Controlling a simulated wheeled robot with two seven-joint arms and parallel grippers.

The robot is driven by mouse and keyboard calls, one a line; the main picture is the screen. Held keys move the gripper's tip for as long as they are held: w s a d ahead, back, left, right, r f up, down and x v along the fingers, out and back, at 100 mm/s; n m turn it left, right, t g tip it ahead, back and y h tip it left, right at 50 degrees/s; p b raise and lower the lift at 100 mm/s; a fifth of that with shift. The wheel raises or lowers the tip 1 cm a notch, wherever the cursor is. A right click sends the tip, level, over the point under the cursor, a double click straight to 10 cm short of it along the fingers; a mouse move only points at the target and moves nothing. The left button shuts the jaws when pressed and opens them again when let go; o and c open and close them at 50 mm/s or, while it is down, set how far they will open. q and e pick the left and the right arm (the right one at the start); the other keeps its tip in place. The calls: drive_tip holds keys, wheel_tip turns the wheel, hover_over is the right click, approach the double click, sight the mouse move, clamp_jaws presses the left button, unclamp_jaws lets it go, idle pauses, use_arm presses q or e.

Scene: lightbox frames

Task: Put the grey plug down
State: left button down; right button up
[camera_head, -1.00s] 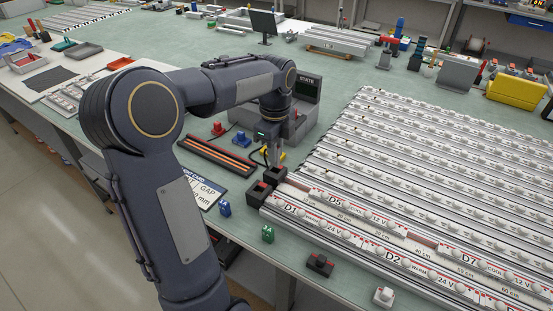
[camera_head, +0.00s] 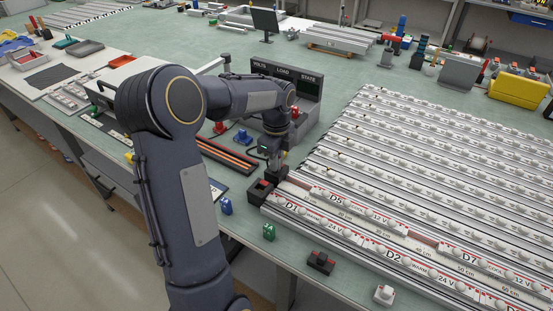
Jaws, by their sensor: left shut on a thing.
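My left gripper (camera_head: 275,170) is shut, pointing down at the left end of the rows of rails. The grey plug is between its fingertips, but it is tiny here and mostly hidden by the fingers. The gripper is just over a dark block beside the rail ends, and I cannot tell whether the plug touches it. The long white rails (camera_head: 400,225) with rounded knobs and labels such as D1, D2 and D5 lie to the right. My right gripper is not in view.
A blue piece (camera_head: 226,206), a green piece (camera_head: 269,232), a black piece (camera_head: 320,262) and a whitish piece (camera_head: 384,294) stand along the front edge. A dark display box (camera_head: 290,88) stands behind the gripper. A dark tray with orange strips (camera_head: 228,155) lies left of it.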

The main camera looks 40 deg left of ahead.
use_arm(q)
drive_tip(key=c, duration=1.4)
unclamp_jaws()
wheel_tip(320, 180, up, 12)
drive_tip(key=s+d+f+n+t+h, duration=0.2)
drive_tip(key=s+d+n, duration=0.7)
drive_tip(key=s, duration=0.2)
drive_tip(key=s+d+f+n+t+h, duration=0.1)
drive_tip(key=s+d+f+n+t, duration=0.2)
drive_tip(key=s+d+n, duration=0.6)
drive_tip(key=shift+s+n+t+h+p, duration=0.3)
drive_tip(key=shift+s+h+p, duration=0.1)
drive_tip(key=shift+s, duration=0.85)
